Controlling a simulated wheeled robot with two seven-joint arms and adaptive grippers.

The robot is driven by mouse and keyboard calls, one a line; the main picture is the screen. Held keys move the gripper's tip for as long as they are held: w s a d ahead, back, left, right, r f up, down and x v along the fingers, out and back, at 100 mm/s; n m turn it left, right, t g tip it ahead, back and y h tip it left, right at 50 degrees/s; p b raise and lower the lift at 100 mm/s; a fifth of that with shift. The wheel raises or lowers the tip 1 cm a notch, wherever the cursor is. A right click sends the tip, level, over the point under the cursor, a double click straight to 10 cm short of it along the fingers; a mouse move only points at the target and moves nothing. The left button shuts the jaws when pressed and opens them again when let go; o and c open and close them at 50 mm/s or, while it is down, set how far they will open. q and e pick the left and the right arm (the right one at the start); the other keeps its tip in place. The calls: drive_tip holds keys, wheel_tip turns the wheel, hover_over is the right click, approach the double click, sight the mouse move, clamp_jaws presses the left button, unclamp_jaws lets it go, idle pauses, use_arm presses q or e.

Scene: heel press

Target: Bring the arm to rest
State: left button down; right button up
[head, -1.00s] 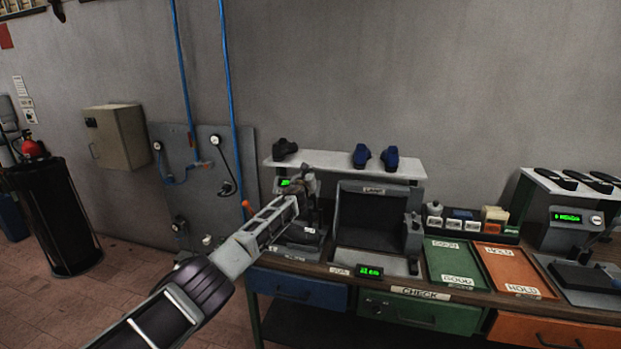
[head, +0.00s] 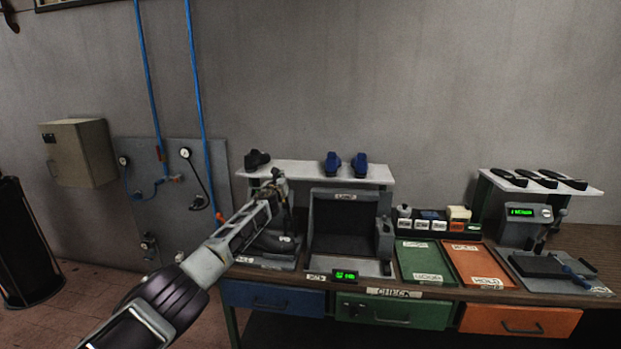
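My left arm comes in from the lower left, and its gripper (head: 276,188) is over the left end of the workbench, in front of the heel press (head: 277,242). The gripper hides much of that machine. The fingers are small and dark against it, so I cannot tell whether they are open or shut, and I see no object clearly held. My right gripper is out of view.
The bench carries a dark lamp box (head: 345,222), a green tray (head: 426,262), an orange tray (head: 478,264) and a lever machine (head: 527,225). A white shelf (head: 310,170) holds one dark and two blue shoe-like pieces. Both trays look empty.

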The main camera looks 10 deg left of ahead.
use_arm(q)
drive_tip(key=s+f+n+g, duration=0.1)
drive_tip(key=s+f+n, duration=0.2)
drive_tip(key=f+n, duration=0.6)
drive_tip(key=s+f+n+g, duration=0.2)
drive_tip(key=f+n, duration=0.7)
drive_tip(key=f, duration=0.3)
drive_tip(key=s+a+f+n+g+b, duration=0.1)
drive_tip(key=s+f+n, duration=0.2)
drive_tip(key=f+n, duration=0.6)
drive_tip(key=shift+s+f+h, duration=0.35)
drive_tip(key=shift+f+h, duration=0.05)
drive_tip(key=shift+f, duration=0.3)
drive_tip(key=s+a+f+n+g+b, duration=0.15)
drive_tip(key=s+f+g, duration=0.25)
drive_tip(key=s+f, duration=1.65)
drive_tip(key=s+a+f+n+g, duration=0.1)
drive_tip(key=s+f+n+g, duration=0.15)
drive_tip(key=s+f, duration=1.75)
drive_tip(key=s+f+g, duration=0.2)
drive_tip(key=s+f, duration=0.4)
drive_tip(key=s, duration=0.8)
drive_tip(key=s+f+g+b, duration=0.1)
drive_tip(key=s+f, duration=0.5)
drive_tip(key=s, duration=0.8)
drive_tip(key=s+f+g, duration=0.3)
drive_tip(key=s+f, duration=0.2)
drive_tip(key=s, duration=0.9)
drive_tip(key=shift+s+f+b, duration=0.3)
drive_tip(key=shift+s+f, duration=0.1)
